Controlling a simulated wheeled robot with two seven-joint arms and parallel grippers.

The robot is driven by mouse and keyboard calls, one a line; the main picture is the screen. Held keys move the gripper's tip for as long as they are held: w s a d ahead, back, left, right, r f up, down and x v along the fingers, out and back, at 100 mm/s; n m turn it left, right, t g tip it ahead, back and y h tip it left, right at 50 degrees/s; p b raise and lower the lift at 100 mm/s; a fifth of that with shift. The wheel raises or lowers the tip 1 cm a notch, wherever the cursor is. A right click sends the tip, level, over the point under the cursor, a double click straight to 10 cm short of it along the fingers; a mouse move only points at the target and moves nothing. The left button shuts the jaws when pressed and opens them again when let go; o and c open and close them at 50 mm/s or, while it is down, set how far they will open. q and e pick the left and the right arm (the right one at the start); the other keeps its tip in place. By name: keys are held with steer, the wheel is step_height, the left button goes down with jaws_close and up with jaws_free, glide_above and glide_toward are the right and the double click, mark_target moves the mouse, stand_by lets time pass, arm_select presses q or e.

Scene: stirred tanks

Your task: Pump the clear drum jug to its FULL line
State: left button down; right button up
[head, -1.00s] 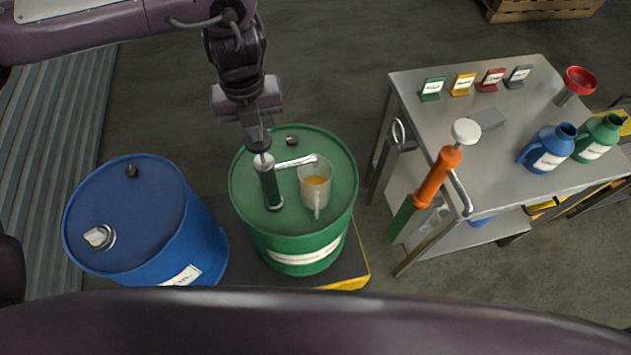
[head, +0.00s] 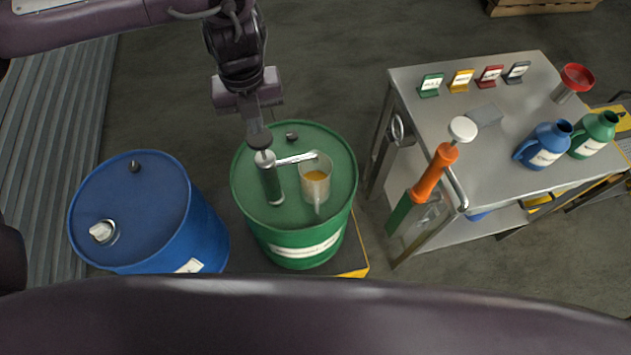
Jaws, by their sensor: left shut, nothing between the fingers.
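A clear jug (head: 315,187) with orange liquid in it stands on top of the green drum (head: 290,244). Its FULL line is too small to read. The green hand pump (head: 271,184) rises from the drum lid, and its silver spout (head: 296,159) reaches over the jug's mouth. My left gripper (head: 256,126) points down from above. It is shut and empty, with its tips at or just above the pump's dark knob (head: 259,139); I cannot tell whether they touch. My right gripper is out of view.
A blue drum (head: 130,210) stands to the left. A metal table (head: 420,120) at the right holds coloured cards, a blue jug (head: 545,146), a green jug (head: 594,134) and a red funnel (head: 577,77). An orange-and-green pump (head: 436,172) is at its near left side.

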mark_target(259, 137)
arm_select(q)
steer(key=shift+f+b, duration=2.5)
steer(key=shift+f, duration=1.3)
steer(key=shift+r, duration=0.15)
step_height(259, 137, up, 8)
steer(key=p, duration=0.8)
steer(key=shift+f, duration=0.2)
steer(key=shift+f, duration=0.2)
steer(key=shift+f+b, duration=2.75)
steer(key=shift+f, duration=1)
step_height(259, 137, up, 8)
steer(key=p, duration=0.8)
steer(key=shift+f, duration=0.1)
